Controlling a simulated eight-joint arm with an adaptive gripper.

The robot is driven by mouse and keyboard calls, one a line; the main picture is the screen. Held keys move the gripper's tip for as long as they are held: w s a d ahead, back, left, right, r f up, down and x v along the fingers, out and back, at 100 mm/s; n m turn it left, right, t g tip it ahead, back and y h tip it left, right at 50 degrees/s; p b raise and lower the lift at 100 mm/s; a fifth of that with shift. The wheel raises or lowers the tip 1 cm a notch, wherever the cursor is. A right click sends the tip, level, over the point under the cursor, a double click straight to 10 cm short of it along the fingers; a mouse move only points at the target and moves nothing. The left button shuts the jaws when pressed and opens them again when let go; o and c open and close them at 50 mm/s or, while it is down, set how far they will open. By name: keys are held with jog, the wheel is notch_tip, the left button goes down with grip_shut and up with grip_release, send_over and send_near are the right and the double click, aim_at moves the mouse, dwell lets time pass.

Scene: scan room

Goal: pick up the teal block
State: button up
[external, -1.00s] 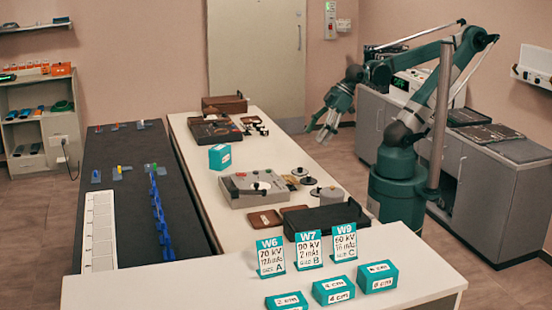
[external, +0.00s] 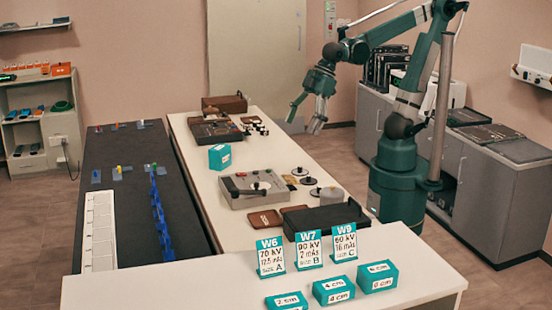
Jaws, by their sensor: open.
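Several teal blocks with white labels are in view. I cannot tell which one the task means. My gripper (external: 305,112) is open and empty, pointing down in the air near the white table's right edge. It is apart from every block.
Teal cards W6 (external: 271,257), W7 (external: 309,249) and W9 (external: 344,243) stand upright behind the front blocks. A grey device (external: 235,196), a black tray (external: 325,218) and dark cases (external: 215,132) occupy the white table. Bare tabletop surrounds the lone block.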

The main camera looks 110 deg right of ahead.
jog(key=w+a+r+n+g+p, duration=0.15)
jog(key=w+a, duration=0.25)
jog(key=a, duration=0.7)
jog(key=w+a+n+g+p, duration=0.1)
jog(key=w+a+n+p, duration=0.3)
jog(key=a, duration=0.8)
jog(key=w+a+r+n+g+p, duration=0.15)
jog(key=w+a, duration=0.35)
jog(key=a, duration=0.6)
jog(key=n+g+h+p, duration=0.1)
jog(key=n+p, duration=0.6)
send_over(379, 268)
jog(key=f, duration=1.5)
jog(key=shift+w+d+f, duration=0.15)
jog(key=shift+w+f, duration=0.05)
jog(key=shift+w, duration=0.1)
jog(key=shift+s+a+f, duration=0.2)
jog(key=shift+a, duration=0.05)
jog(key=shift+f, duration=1.25)
jog(key=shift+f, duration=0.1)
jog(key=shift+f, duration=2.5)
